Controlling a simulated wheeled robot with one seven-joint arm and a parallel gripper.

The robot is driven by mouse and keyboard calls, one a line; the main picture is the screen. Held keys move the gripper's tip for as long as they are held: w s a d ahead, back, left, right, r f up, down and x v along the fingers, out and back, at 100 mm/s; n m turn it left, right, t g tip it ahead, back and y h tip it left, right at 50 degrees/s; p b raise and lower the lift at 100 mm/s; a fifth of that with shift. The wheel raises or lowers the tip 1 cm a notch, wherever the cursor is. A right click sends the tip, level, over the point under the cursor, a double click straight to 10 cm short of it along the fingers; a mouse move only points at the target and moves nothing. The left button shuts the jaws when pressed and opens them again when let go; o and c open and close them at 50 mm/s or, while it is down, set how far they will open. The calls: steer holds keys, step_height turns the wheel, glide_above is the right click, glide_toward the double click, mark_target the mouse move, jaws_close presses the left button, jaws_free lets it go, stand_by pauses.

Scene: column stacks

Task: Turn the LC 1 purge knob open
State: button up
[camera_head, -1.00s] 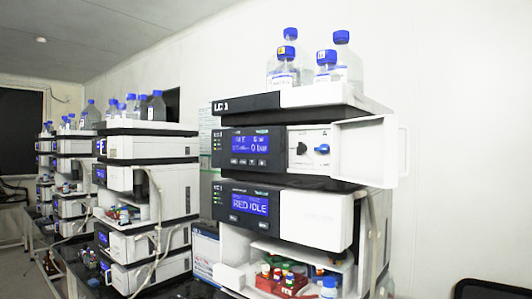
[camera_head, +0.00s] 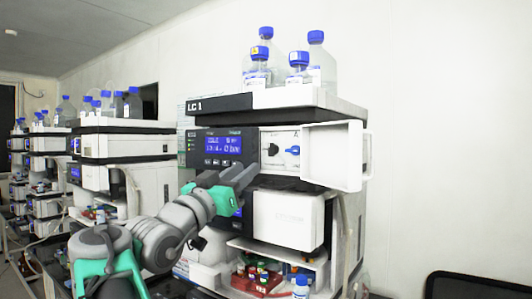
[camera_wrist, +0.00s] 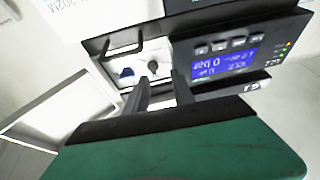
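The LC 1 stack (camera_head: 222,105) stands in the middle of the head view. Its upper module has an open white door (camera_head: 335,155) swung to the right. Behind it is a white panel with a black knob (camera_head: 272,150) and a blue knob (camera_head: 292,150). The knob labels are too small to read. My gripper (camera_head: 248,174) is in front of the module, lower left of the knobs, with its fingers apart and empty. In the wrist view, my gripper (camera_wrist: 160,76) points toward the panel; the blue knob (camera_wrist: 126,73) and dark knob (camera_wrist: 152,66) show near the fingertips, with no clear contact.
Several blue-capped bottles (camera_head: 298,68) stand on top of the stack. A lower white module (camera_head: 285,218) and an open bay with small vials (camera_head: 258,278) are below. Similar stacks (camera_head: 125,145) stand to the left. A dark chair back (camera_head: 475,285) is at lower right.

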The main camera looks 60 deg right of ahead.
mark_target(269, 150)
steer(key=shift+m+g, duration=0.3)
steer(key=shift+g, duration=0.3)
steer(key=p+x, duration=0.1)
steer(key=x, duration=0.1)
steer(key=p+x, duration=0.1)
steer(key=x, duration=0.2)
steer(key=s+r+p+x, duration=0.1)
steer(key=x, duration=0.2)
steer(key=shift+s+a+r+p, duration=0.1)
steer(key=shift+a+p, duration=0.2)
steer(key=shift+d, duration=0.2)
steer(key=shift+c, duration=0.2)
jaws_close()
